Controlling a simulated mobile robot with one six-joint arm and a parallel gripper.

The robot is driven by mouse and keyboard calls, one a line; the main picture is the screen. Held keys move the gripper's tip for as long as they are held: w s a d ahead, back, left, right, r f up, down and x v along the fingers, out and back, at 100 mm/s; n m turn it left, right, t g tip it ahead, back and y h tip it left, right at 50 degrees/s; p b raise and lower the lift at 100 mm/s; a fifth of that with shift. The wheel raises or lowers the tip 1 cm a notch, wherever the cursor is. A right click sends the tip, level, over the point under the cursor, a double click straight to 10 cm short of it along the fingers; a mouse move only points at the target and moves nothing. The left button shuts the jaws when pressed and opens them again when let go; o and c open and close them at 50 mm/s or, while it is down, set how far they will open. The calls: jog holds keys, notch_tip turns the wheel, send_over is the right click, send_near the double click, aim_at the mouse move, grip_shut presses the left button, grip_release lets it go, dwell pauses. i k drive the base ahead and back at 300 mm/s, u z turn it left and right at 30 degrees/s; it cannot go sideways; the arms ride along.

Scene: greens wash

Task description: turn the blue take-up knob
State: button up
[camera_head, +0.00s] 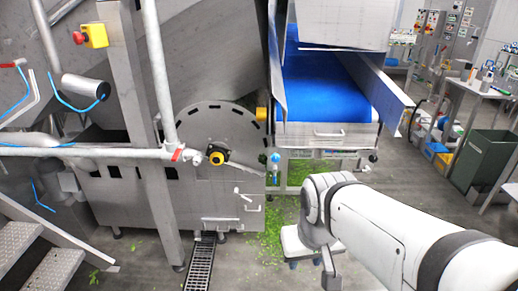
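A small blue knob (275,158) shows at the right side of the steel machine, below the front left corner of the blue conveyor belt (322,88). It looks tiny from here, and its turn position cannot be read. My white arm reaches in from the lower right and bends down at its far end. My gripper (331,276) seems to be the grey part at the bottom of that bend, low and to the right of the knob, apart from it. Its fingers are not clear, and I cannot tell whether it is open or shut.
A yellow and black knob (217,156) sits on the round steel plate left of the blue knob. A white pipe rail (95,152) crosses at left. Green leaf scraps (268,240) litter the floor beside a drain grate (200,264). A green bin (484,162) stands right.

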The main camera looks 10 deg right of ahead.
aim_at(275, 158)
jog(key=k, duration=0.9)
jog(key=u, duration=0.55)
jog(key=i, duration=0.85)
jog(key=u, duration=0.35)
jog(key=i, duration=1.3)
jog(key=z, duration=0.8)
